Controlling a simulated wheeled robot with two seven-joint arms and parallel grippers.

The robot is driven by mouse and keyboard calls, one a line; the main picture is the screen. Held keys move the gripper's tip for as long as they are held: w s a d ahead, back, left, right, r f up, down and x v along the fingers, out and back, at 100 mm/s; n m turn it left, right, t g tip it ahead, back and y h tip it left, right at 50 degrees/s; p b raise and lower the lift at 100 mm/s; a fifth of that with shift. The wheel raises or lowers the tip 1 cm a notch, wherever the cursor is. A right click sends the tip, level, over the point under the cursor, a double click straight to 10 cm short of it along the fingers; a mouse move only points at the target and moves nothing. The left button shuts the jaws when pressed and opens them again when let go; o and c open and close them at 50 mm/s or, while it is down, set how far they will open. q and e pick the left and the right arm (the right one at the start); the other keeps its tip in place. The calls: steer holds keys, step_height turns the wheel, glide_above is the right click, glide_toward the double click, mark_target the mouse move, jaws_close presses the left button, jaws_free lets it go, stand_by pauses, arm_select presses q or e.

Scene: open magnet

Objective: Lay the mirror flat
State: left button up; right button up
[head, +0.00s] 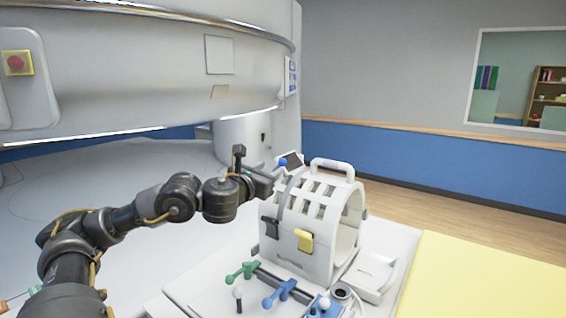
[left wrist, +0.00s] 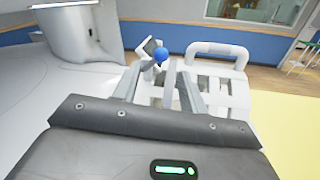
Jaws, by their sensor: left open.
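The mirror (head: 293,159) is a small dark panel with a pale frame, standing tilted up at the top of the white head coil (head: 345,235). A blue ball knob (head: 282,161) is beside it. In the left wrist view the mirror (left wrist: 149,46) is partly hidden behind the blue knob (left wrist: 160,54). My left gripper (head: 273,173) is open and close to the knob, on its near left side. In the wrist view its fingers (left wrist: 154,77) point toward the knob, with nothing seen held between them. I cannot tell whether a finger touches the knob. My right gripper is out of view.
The coil has a carrying handle (head: 332,166) and a yellow latch (head: 304,240). Green (head: 241,271) and blue (head: 279,293) levers stand in front of it. The large scanner housing (head: 150,70) overhangs the left. A yellow surface (head: 480,280) at the right is clear.

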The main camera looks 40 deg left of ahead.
mark_target(280, 163)
arm_select(q)
steer(key=p+x, duration=0.1)
steer(key=x, duration=0.8)
steer(key=shift+d+f, duration=0.1)
steer(key=shift+f, duration=0.05)
jaws_close()
